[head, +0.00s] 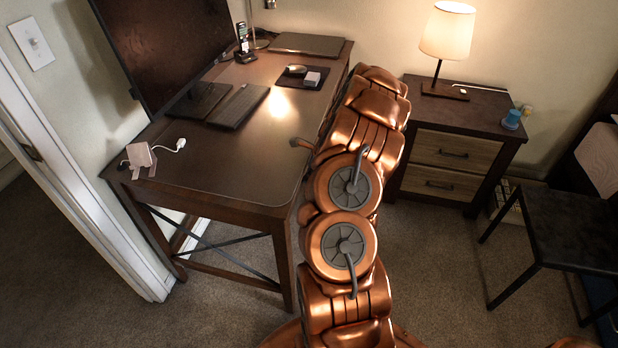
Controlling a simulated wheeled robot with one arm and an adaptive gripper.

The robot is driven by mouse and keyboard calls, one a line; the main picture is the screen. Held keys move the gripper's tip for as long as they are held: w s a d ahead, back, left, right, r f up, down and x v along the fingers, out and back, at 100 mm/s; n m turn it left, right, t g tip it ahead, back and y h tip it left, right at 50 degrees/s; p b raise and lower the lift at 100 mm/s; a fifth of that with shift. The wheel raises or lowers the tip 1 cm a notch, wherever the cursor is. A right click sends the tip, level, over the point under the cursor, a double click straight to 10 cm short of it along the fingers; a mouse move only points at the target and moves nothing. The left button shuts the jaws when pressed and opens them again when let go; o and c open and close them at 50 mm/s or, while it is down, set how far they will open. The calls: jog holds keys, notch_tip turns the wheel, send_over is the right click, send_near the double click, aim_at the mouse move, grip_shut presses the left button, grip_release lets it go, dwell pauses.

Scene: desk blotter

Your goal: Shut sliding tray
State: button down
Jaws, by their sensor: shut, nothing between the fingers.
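The brown wooden desk (225,180) stands at the left in the head view. Its long right side runs behind my copper arm. No sliding tray can be made out. Any tray under the desk top on that side is hidden by the arm. My arm rises from the bottom middle along the desk's right edge. My gripper cannot be made out; the far end of the arm is hidden behind its own links. A small dark piece juts from the arm's left side over the desk top, and I cannot tell what it is.
The desk top holds a monitor (160,40), a keyboard (238,106), a closed laptop (308,44) and a white charger (141,157). A nightstand (455,155) with a lamp (447,38) stands right of my arm. A black chair (570,225) is at the far right.

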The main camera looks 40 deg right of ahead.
jog(key=shift+w+a+r, duration=0.1)
jog(key=shift+w, duration=0.1)
jog(key=s+d+r, duration=0.4)
jog(key=s+r, duration=0.3)
jog(key=r, duration=0.2)
dwell(0.3)
